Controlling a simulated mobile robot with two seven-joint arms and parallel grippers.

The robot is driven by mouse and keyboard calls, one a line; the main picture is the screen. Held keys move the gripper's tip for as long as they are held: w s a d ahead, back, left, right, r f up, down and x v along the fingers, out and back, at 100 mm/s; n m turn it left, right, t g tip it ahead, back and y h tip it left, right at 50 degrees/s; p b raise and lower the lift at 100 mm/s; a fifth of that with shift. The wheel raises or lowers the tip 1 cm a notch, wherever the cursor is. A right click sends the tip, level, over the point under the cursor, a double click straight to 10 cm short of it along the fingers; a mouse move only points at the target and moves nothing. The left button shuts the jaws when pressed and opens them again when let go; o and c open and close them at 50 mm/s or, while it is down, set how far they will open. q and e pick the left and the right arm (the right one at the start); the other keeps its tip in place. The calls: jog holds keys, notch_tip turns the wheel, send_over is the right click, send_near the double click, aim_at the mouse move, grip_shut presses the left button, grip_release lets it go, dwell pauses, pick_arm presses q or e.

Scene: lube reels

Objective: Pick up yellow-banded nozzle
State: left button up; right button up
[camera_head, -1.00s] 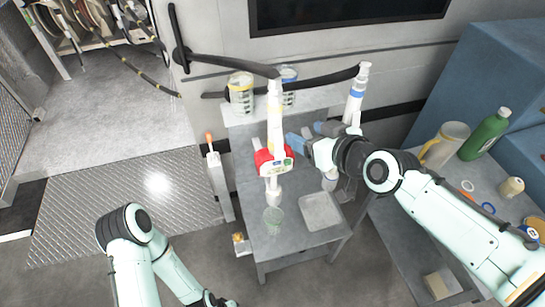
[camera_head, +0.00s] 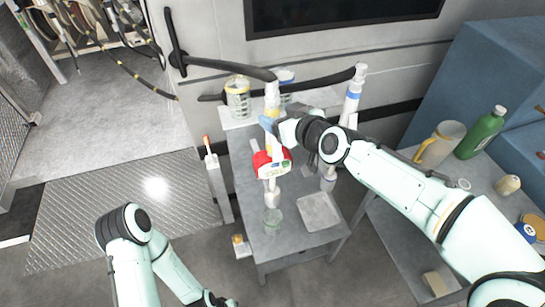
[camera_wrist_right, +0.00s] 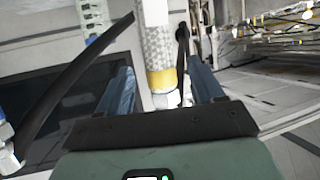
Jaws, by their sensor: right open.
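The yellow-banded nozzle (camera_head: 272,98) stands upright at the back of the small grey table, with a red meter body (camera_head: 270,163) on its lower part. My right gripper (camera_head: 267,124) is at the nozzle's upper part, above the red body, and hides some of it. In the right wrist view the open blue fingers (camera_wrist_right: 160,70) stand either side of the nozzle's textured shaft (camera_wrist_right: 155,38) and yellow band (camera_wrist_right: 160,79), with gaps showing. My left gripper (camera_head: 214,300) is low in the head view, partly cut off, away from the nozzle.
A blue-banded nozzle (camera_head: 352,92) stands to the right. Black hoses (camera_head: 228,66) run behind. A pitcher (camera_head: 440,143) and green bottle (camera_head: 482,134) stand on the right bench.

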jog(key=shift+x, duration=1.2)
jog(key=shift+s, duration=0.1)
grip_shut()
jog(key=shift+r, duration=0.2)
dwell(0.3)
